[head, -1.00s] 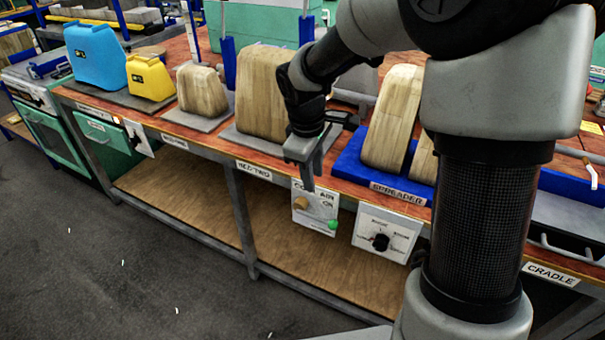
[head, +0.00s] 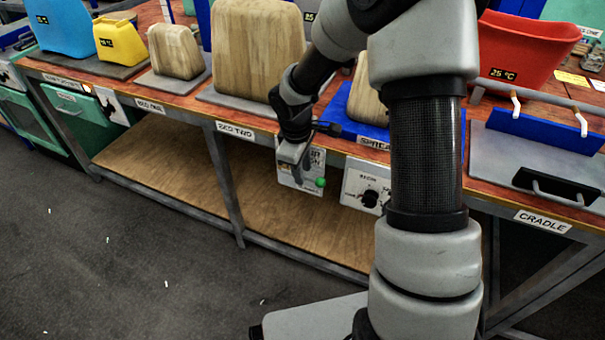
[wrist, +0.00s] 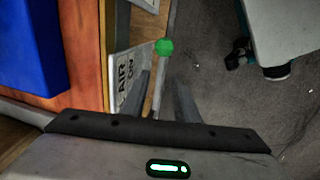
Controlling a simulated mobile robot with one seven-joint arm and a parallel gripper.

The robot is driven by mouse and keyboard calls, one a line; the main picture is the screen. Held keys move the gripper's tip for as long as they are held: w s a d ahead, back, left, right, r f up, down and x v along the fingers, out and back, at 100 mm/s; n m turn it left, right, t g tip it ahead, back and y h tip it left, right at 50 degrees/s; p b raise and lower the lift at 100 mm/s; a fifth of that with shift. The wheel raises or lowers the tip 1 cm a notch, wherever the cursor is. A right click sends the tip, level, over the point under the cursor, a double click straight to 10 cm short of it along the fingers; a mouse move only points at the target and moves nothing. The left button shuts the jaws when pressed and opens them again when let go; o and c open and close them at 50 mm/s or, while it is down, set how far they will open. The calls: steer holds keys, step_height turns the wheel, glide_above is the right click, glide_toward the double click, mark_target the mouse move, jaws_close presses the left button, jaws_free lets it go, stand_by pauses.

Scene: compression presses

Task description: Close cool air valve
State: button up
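The cool air panel (head: 314,170) is a small white plate on the front edge of the bench, with a green round part (head: 320,182) at its lower right. I cannot tell whether a finger touches the panel.
A second white panel with a black dial (head: 370,197) sits just right of the cool air panel. The bench top (head: 190,100) carries wooden moulds and a blue spreader base (head: 350,125). The lower shelf (head: 270,225) is bare. The floor (head: 110,265) in front is open.

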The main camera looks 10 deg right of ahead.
steer(key=shift+w+f, duration=0.1)
steer(key=shift+f, duration=0.2)
jaws_close()
